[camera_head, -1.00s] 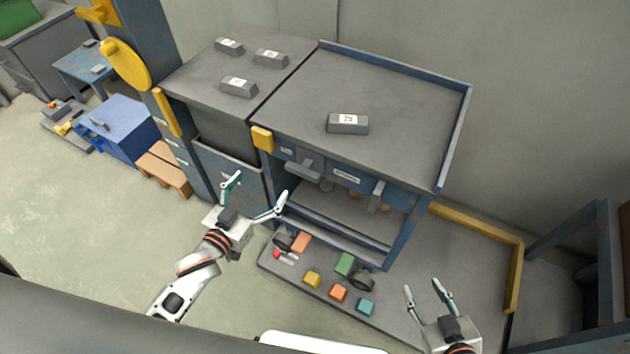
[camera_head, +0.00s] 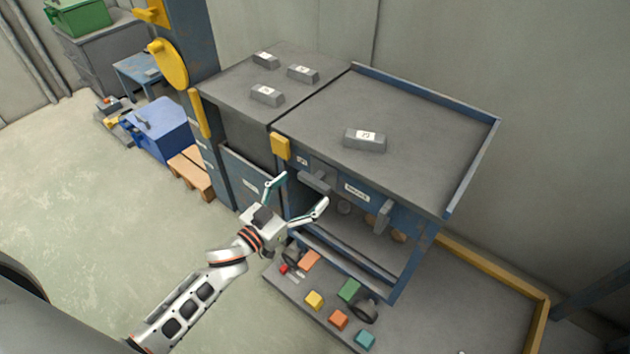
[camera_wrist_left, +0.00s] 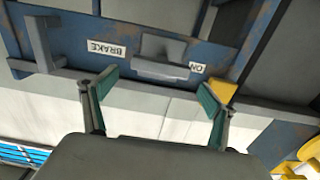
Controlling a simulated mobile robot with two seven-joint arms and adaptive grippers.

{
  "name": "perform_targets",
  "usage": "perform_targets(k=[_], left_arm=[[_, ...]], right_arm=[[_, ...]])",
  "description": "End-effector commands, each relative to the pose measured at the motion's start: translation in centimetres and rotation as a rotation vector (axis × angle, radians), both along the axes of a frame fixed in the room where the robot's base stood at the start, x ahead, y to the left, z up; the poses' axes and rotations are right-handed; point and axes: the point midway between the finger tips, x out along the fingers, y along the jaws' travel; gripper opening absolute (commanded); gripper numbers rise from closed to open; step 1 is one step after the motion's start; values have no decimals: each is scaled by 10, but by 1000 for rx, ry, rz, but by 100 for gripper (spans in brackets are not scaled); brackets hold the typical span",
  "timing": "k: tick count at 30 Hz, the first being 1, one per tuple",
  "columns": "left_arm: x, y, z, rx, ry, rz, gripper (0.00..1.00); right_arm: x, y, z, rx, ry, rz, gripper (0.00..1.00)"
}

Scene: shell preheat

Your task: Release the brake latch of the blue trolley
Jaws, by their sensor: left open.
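The blue trolley (camera_head: 470,165) has a grey top and a blue frame. On its front rail a grey brake latch (camera_head: 316,180) sits between a small ON label (camera_head: 301,161) and a white BRAKE label (camera_head: 357,192). In the left wrist view the latch (camera_wrist_left: 160,68) appears upside down, just beyond my fingertips and roughly midway between them. My left gripper (camera_head: 297,198) is open and empty in front of the latch, apart from it as far as I can tell. It also shows in the left wrist view (camera_wrist_left: 157,91). My right gripper is out of view.
Beside the latch are a yellow block (camera_head: 281,146) and a second grey handle (camera_head: 383,218). A grey bar (camera_head: 365,141) lies on top. Below, a grey mat (camera_head: 285,290) holds several coloured blocks. The floor at left (camera_head: 80,230) is clear.

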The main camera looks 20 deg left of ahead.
Motion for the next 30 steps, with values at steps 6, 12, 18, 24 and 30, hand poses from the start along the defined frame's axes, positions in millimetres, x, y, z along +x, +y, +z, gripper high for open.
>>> perform_targets(k=[6,12,18,24,30], left_arm=[[30,-11,-2,0,2,1,86],[44,-16,-2,1,2,0,86],[46,-17,-1,0,1,0,86],[46,-17,-1,-1,1,1,60],[46,-17,-1,0,1,1,47]], right_arm=[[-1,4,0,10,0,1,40],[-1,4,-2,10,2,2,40],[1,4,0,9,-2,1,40],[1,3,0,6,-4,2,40],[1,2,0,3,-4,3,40]])
